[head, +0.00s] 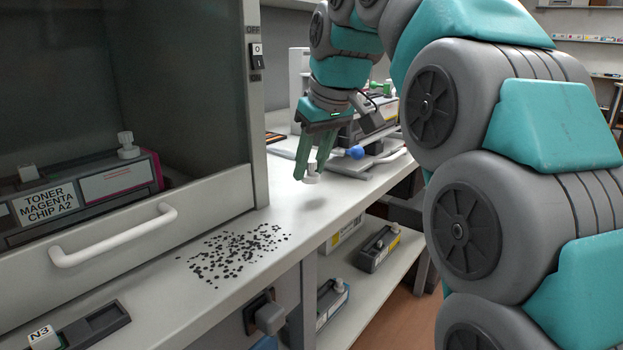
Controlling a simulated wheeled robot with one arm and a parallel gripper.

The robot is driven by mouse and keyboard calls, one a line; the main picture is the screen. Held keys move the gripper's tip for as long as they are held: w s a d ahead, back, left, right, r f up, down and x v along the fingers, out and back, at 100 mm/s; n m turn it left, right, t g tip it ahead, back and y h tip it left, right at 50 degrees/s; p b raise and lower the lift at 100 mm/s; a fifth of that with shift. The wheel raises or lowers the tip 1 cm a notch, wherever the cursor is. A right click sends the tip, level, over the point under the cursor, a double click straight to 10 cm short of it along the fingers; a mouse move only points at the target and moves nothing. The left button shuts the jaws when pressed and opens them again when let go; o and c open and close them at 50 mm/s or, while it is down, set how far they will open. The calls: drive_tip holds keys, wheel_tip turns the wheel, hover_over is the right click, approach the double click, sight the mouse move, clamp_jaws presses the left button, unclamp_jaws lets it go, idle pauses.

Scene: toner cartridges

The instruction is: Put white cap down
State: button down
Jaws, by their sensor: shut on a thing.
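My gripper (308,170) points down over the white bench near its front edge. It is shut on a small white cap (312,177), which shows between and below the green fingertips. The cap seems to hang a little above the bench (322,211), with a faint shadow on the surface below it. The fingers hide part of the cap.
Black granules (238,252) are spilled on the bench to the left. A cabinet with a white handle (115,236) holds a magenta toner cartridge (120,180). A blue-knobbed device (354,153) stands right behind my gripper. Cartridges (379,247) lie on a shelf below.

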sight(313, 176)
drive_tip(key=shift+f, duration=1.6)
drive_tip(key=shift+d, duration=0.1)
drive_tip(key=shift+f, duration=0.15)
drive_tip(key=c, duration=0.5)
unclamp_jaws()
